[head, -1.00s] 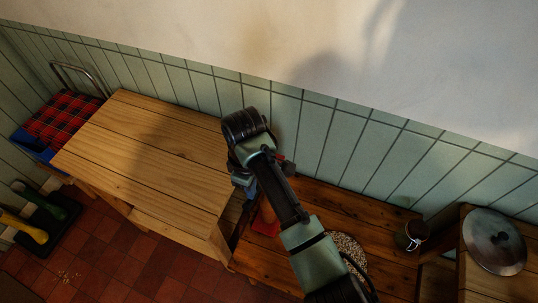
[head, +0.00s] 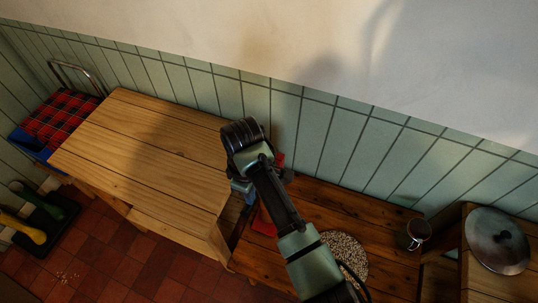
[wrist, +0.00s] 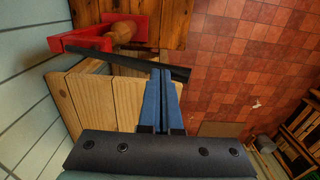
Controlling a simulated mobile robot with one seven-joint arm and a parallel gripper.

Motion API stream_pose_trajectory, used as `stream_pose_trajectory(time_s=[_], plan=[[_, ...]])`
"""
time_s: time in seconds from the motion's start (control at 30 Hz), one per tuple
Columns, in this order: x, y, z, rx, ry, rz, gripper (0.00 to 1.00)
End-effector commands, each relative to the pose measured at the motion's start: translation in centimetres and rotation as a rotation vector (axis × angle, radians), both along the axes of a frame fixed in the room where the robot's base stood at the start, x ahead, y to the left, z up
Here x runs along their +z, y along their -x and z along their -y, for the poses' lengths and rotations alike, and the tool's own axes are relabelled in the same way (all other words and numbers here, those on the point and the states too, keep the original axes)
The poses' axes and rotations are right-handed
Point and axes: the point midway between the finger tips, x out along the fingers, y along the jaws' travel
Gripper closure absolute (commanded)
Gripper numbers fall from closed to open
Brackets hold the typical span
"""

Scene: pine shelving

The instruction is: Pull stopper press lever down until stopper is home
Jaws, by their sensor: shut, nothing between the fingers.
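The stopper press shows in the wrist view as a red frame (wrist: 139,22) at the upper left. A tan, rounded stopper-like piece (wrist: 122,32) sits within it. The dark press lever (wrist: 105,53) slants across the wrist view to the right. My gripper (wrist: 160,72) has its blue fingers together and empty. Their tips overlap the lever's outer part; I cannot tell if they touch it. In the head view, my arm hides most of the press, leaving bits of red (head: 264,222) beside it. How far the stopper is seated is not clear.
A pale wooden table (head: 150,150) stands left of the darker bench (head: 385,225). A speckled round mat (head: 345,250), a metal mug (head: 418,232) and a round metal lid (head: 495,240) are to the right. The tiled wall (head: 310,130) is close behind.

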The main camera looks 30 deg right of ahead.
Motion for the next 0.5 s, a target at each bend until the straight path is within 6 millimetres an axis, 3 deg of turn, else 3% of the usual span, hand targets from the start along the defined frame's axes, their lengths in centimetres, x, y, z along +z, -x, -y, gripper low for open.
stream_pose_trajectory(time_s=[0.5], plan=[[-1.7,0.2,-0.3,0.000,-0.001,-0.001,1.00]])
